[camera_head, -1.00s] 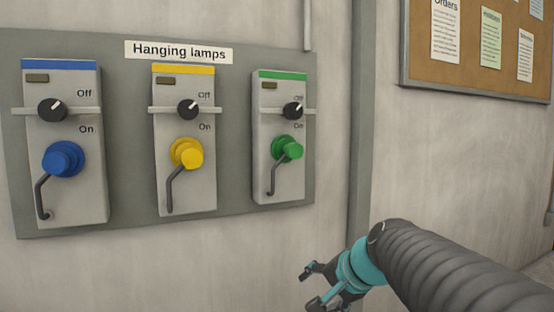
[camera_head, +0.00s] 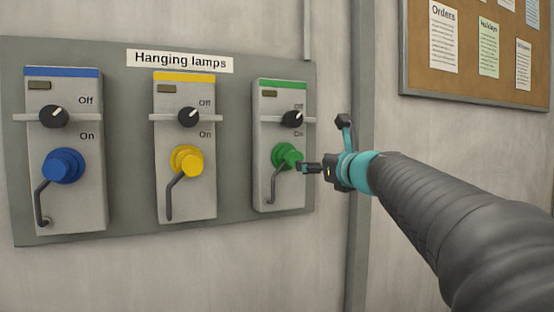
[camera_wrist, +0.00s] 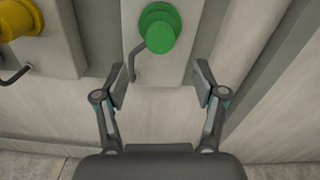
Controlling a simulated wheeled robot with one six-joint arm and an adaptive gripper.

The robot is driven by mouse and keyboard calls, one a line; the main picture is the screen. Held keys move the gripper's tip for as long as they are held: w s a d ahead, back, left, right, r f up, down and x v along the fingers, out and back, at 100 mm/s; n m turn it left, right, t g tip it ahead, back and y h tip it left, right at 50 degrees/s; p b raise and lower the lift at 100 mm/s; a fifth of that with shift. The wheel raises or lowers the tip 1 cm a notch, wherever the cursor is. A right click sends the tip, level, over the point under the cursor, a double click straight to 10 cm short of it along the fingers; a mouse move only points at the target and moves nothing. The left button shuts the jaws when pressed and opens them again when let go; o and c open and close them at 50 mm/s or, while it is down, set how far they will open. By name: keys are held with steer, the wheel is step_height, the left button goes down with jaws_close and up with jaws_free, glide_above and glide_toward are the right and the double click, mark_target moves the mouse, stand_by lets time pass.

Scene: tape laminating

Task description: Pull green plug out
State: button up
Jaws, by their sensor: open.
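The green plug (camera_head: 285,155) sits in the rightmost grey switch box (camera_head: 268,180), with a dark bent cable or lever (camera_head: 273,186) below it. It also shows at the top middle of the wrist view (camera_wrist: 160,32). My gripper (camera_head: 322,145) is open and empty, just right of the green plug in the head view. One finger reaches close to the plug and partly overlaps its right edge there. In the wrist view the fingers (camera_wrist: 160,88) stand apart, and the plug lies ahead of the gap between them, not between the fingertips.
A yellow plug (camera_head: 186,159) and a blue plug (camera_head: 63,165) sit in the boxes to the left on the same grey panel (camera_head: 125,190). A dark knob (camera_head: 292,118) on a crossbar is above the green plug. A vertical pipe (camera_head: 358,225) runs right of the panel.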

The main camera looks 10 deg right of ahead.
mark_target(293, 158)
steer(key=p+x, duration=0.1)
steer(key=x, duration=1.1)
